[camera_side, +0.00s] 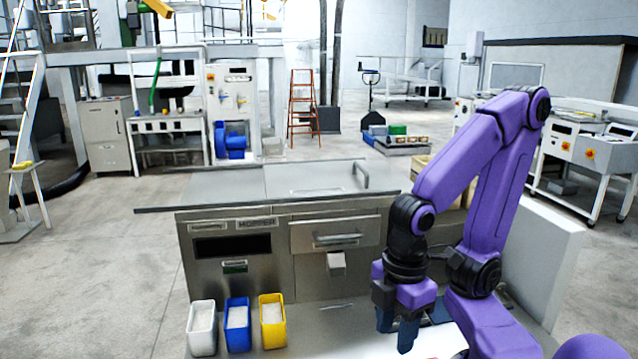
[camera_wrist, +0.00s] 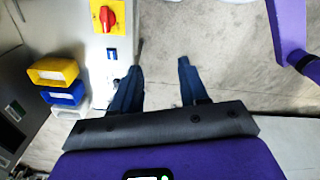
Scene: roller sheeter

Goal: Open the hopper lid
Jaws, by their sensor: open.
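The hopper cabinet (camera_side: 235,250) is a metal box with a "HOPPER" label on its front, left of my arm in the side view. The hopper lid (camera_side: 310,180) appears to be the grey plate on its top, lying flat and closed. An upright bar handle (camera_side: 361,173) stands near the lid's right end. My gripper (camera_side: 396,328) points down in front of the cabinet, to the right of and well below the handle, apart from it. In the wrist view my gripper (camera_wrist: 159,67) has its blue fingers spread with nothing between them. The lid and handle are not clearly visible there.
White, blue (camera_side: 237,325) and yellow (camera_side: 272,320) bins with pale contents stand before the cabinet. A drawer-like front (camera_side: 335,233) has its own handle. A red rotary switch (camera_wrist: 106,18) on a yellow plate shows in the wrist view. The space above the lid is clear.

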